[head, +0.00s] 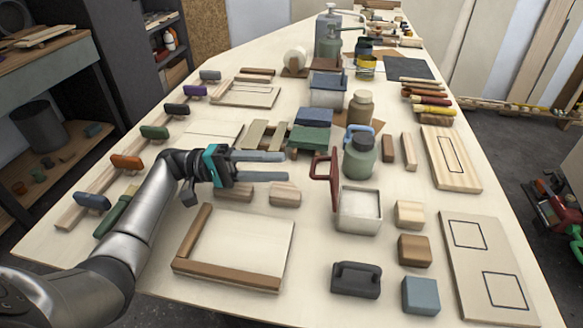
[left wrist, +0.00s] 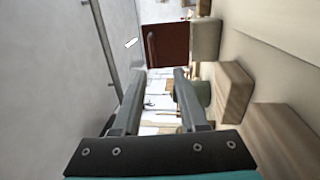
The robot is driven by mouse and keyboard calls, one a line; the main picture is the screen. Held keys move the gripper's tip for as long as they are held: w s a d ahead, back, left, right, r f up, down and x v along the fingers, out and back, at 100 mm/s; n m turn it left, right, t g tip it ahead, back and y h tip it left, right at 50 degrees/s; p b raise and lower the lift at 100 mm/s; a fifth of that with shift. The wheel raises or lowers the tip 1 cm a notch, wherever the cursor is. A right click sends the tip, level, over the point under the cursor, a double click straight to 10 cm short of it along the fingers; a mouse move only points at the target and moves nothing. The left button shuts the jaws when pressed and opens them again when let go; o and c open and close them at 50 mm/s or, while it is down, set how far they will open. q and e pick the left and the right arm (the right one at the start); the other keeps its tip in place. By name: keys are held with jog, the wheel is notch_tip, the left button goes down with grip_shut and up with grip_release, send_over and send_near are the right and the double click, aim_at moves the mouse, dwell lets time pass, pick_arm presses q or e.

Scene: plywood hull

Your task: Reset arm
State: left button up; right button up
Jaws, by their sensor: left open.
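My left gripper (head: 284,166) is open and empty in the head view, above the middle-left of the plywood table (head: 330,296). Its two grey fingers point right, and its wrist has a teal band. The left wrist view shows the same open fingers (left wrist: 158,100) with nothing between them. A wooden block (head: 285,194) lies on the table below and in front of the fingers. My left arm comes in from the lower left. My right gripper does not show in either view.
A bottle with a blue handle (head: 360,155) and a metal box (head: 358,210) with a raised dark red lid (head: 334,178) stand right of the gripper. A framed board (head: 240,246) lies in front. Several clamps line the left edge. Small blocks (head: 414,250) stand at front right.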

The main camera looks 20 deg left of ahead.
pick_arm(q)
jog(key=shift+v, duration=1.3)
